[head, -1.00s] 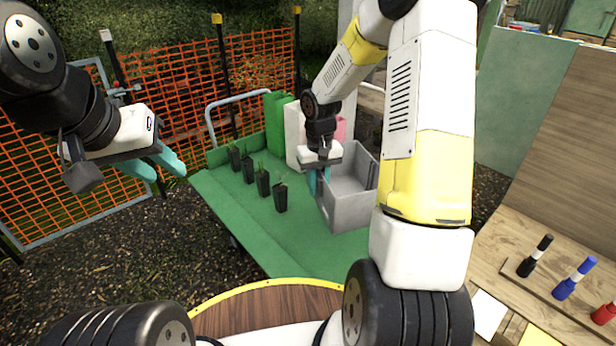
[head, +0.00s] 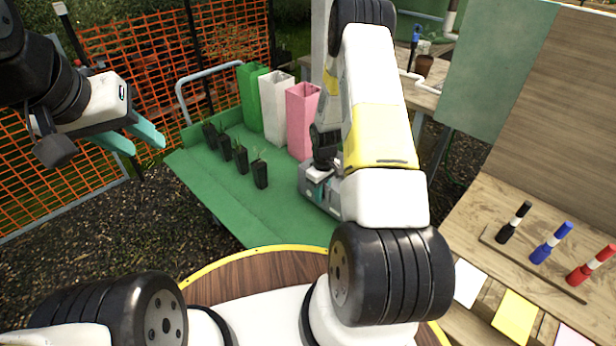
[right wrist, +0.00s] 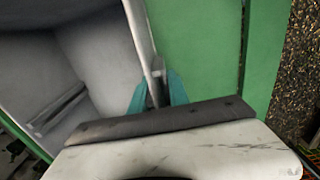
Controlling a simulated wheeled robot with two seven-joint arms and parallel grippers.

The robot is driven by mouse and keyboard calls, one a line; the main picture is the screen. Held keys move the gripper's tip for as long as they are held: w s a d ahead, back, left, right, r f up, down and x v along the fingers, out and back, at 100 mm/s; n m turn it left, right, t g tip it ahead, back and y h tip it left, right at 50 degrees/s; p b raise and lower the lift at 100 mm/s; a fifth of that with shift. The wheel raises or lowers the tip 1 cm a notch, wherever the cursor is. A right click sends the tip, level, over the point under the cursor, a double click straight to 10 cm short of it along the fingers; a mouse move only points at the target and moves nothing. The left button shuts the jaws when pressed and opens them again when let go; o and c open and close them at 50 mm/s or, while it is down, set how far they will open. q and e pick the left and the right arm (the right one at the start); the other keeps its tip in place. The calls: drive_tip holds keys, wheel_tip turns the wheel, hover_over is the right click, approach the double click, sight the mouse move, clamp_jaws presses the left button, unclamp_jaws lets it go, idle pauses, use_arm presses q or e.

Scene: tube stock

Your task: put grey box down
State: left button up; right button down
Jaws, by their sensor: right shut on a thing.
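The grey box (head: 309,194) is at the right part of the green cart bed in the head view, mostly hidden behind my right arm. My right gripper (head: 320,182) is shut on its wall. In the right wrist view a wall of the grey box (right wrist: 137,28) runs between the teal fingertips (right wrist: 158,88), and the open inside of the box lies to the left. Whether its base touches the bed is hidden. My left gripper (head: 138,138) is open and empty, high at the left with its fingers apart.
The green cart bed (head: 240,210) holds several black plant pots (head: 261,173) at left. Green (head: 252,95), white (head: 274,105) and pink (head: 301,120) bins stand behind. A wooden bench with markers (head: 551,243) is at right. The bed's front left is clear.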

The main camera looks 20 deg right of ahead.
sight(322, 208)
drive_tip(key=shift+f, duration=1.8)
drive_tip(key=c, duration=1.3)
unclamp_jaws()
drive_tip(key=shift+f, duration=0.1)
drive_tip(key=shift+o, duration=0.2)
